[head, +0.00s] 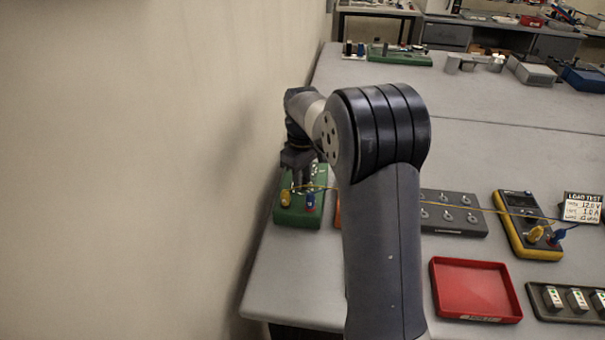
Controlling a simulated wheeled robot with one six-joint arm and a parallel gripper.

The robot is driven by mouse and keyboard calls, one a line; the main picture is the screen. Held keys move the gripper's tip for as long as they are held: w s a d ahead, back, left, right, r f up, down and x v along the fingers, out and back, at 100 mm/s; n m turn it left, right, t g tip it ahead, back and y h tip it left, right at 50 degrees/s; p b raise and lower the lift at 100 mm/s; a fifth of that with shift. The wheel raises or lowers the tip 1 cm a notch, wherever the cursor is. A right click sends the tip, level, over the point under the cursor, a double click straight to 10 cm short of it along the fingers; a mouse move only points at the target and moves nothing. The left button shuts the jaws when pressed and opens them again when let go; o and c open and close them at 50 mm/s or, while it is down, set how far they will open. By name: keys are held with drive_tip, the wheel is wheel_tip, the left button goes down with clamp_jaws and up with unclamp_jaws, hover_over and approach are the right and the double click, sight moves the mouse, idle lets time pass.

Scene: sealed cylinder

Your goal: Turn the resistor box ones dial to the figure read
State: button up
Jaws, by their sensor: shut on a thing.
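The green resistor box (290,218) sits at the left edge of the grey table, close to the wall. A yellow plug (286,199) and a blue plug (310,202) stand at its near side, with thin leads running right. My gripper (302,184) points down over the top of the box, behind the plugs. It is shut on a dial of the box, with pale scale marks around it. The dial is mostly hidden by the fingers, so its setting and figures cannot be read.
My arm crosses the middle of the view. Right of it are a dark box with several switches (455,228), a yellow multimeter (520,240) with leads, a LOAD TEST card (582,208), a red tray (437,285) and a dark rack (540,309). The table's front left is bare.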

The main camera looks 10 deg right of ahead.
drive_tip(key=shift+m, duration=0.3)
drive_tip(key=o, duration=1)
wheel_tip(320, 180, up, 11)
drive_tip(key=shift+f, duration=0.1)
idle(0.4)
wheel_tip(320, 180, down, 11)
drive_tip(key=shift+r, duration=0.1)
idle(0.4)
